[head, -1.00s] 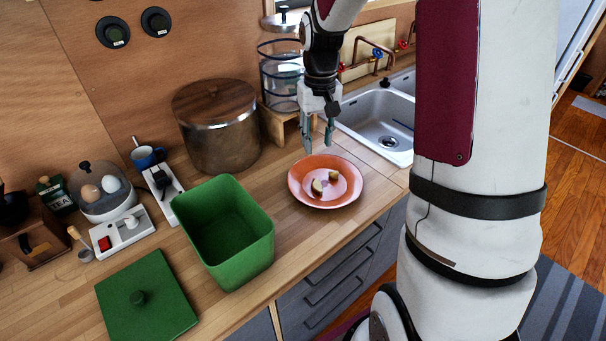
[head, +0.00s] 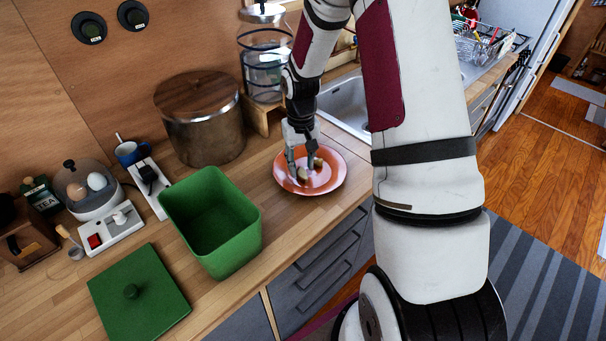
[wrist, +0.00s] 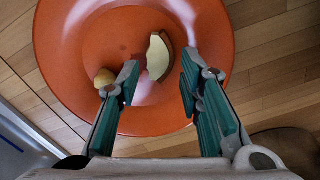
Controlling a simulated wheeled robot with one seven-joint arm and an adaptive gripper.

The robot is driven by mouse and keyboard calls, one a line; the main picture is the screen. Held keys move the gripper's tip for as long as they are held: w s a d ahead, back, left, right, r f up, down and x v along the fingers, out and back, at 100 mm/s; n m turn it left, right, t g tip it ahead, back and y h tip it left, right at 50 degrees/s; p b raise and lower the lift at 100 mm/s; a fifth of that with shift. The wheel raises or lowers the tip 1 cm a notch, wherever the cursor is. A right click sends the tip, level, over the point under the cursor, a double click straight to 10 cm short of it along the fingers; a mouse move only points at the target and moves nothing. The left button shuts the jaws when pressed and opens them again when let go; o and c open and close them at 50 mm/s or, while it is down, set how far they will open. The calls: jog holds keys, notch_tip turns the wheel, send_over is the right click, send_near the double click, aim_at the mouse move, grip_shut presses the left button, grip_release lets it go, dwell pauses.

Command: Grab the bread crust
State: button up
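Two pale pieces lie on an orange plate (head: 334,178) on the wooden counter. In the wrist view, a longer wedge with a brown edge, which looks like the bread crust (wrist: 158,57), lies just beyond and between my fingertips. A smaller rounded yellowish piece (wrist: 104,78) lies to the left, beside my left finger. My gripper (wrist: 156,75) is open above the plate, with nothing between its fingers. In the head view, my gripper (head: 301,170) reaches down over the plate and partly hides the pieces. I cannot tell whether the fingertips touch the plate.
A green open bin (head: 212,225) stands left of the plate, with its green lid (head: 138,296) lying beside it. A large lidded pot (head: 201,125) and a glass jar (head: 264,65) stand behind. The sink (head: 345,100) is behind the plate to the right.

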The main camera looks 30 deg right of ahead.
jog(key=shift+f, duration=1.05)
jog(key=c, duration=0.5)
jog(key=shift+c, duration=0.2)
jog(key=shift+r, duration=0.15)
